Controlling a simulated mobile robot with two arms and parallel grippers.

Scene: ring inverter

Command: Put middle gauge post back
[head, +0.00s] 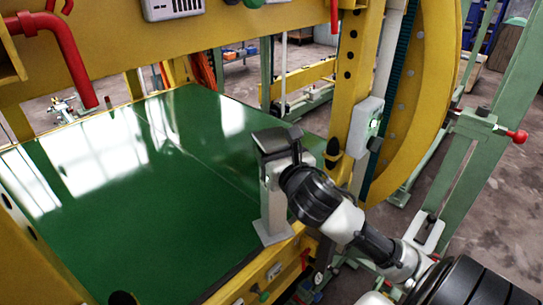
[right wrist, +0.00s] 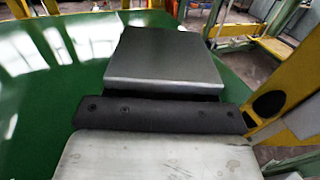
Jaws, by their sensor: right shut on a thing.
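A gauge post (head: 273,217) stands about upright at the right front edge of the green bed (head: 110,225). It is a pale grey column with a dark grey head. My right gripper (head: 290,158) reaches it from the lower right and is shut on its upper part, just below the head. In the right wrist view the post's flat grey head (right wrist: 155,58) lies just beyond the gripper's black bar (right wrist: 160,115). The fingertips are hidden there. I cannot tell whether the post's foot touches the bed or its edge. My left gripper is not in view.
A yellow upright (head: 357,80) with a grey box (head: 366,127) on it stands close behind and right of the post. A yellow beam with a red pipe (head: 72,50) crosses above the bed. The green bed left of the post is clear.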

